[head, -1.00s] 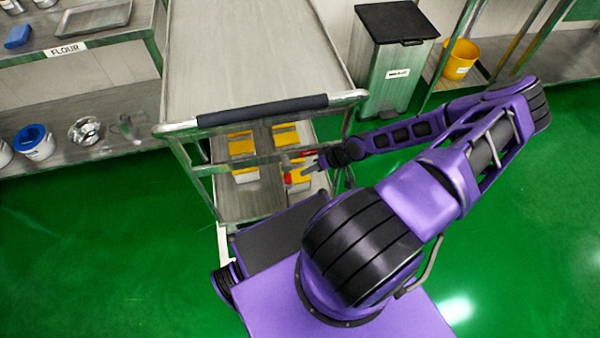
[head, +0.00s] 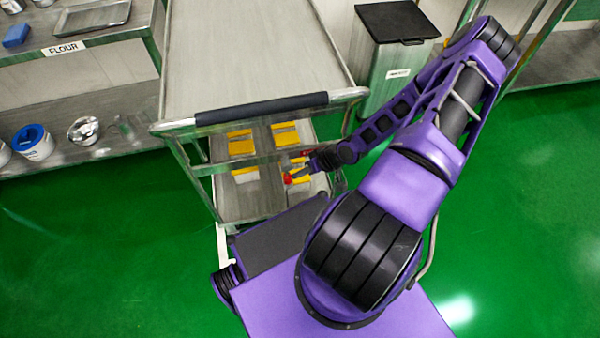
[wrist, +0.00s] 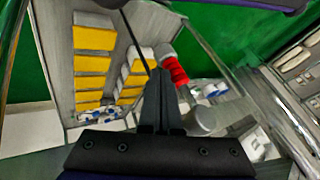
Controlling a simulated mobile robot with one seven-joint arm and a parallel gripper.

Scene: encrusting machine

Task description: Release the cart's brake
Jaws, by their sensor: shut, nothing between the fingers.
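The steel cart (head: 255,60) stands in front of me with its dark handle grip (head: 262,108) toward me. A small red part (head: 288,179) shows low at the cart's near right side. In the wrist view a red ribbed grip (wrist: 176,71) sits between grey ends and looks like the brake lever; I cannot tell its position for sure. My gripper (head: 300,171) is below the handle, close by the red part. In the wrist view my gripper (wrist: 158,76) has its fingers together and empty, just left of the red grip. Contact is unclear.
Yellow-topped boxes (head: 241,144) lie on the cart's lower shelf. A steel bin (head: 393,70) stands behind right of the cart. A shelf unit marked FLOUR (head: 75,100) stands left. Green floor (head: 100,240) is free on both sides.

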